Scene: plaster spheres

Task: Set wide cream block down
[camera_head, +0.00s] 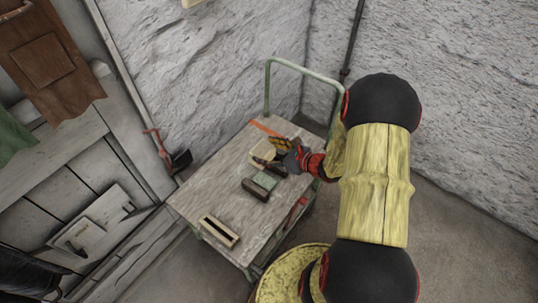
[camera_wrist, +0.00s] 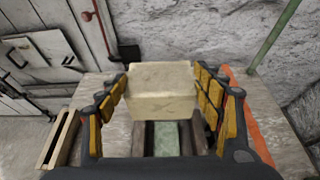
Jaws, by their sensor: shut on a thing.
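The wide cream block (camera_head: 263,151) is near the far part of the cart top (camera_head: 198,188). It fills the space between my gripper's fingers in the wrist view (camera_wrist: 160,92). My gripper (camera_head: 277,150) is shut on it, with yellow-padded fingers along its left and right sides. The block looks about level. I cannot tell whether its underside touches the cart top or is a little above it.
A dark block with a green top (camera_head: 262,183) lies close by on the near side of the cream block. A slotted pale box (camera_head: 219,232) lies at the cart's near edge. A green handle rail (camera_head: 300,67) rises at the far end. The left part of the top is bare.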

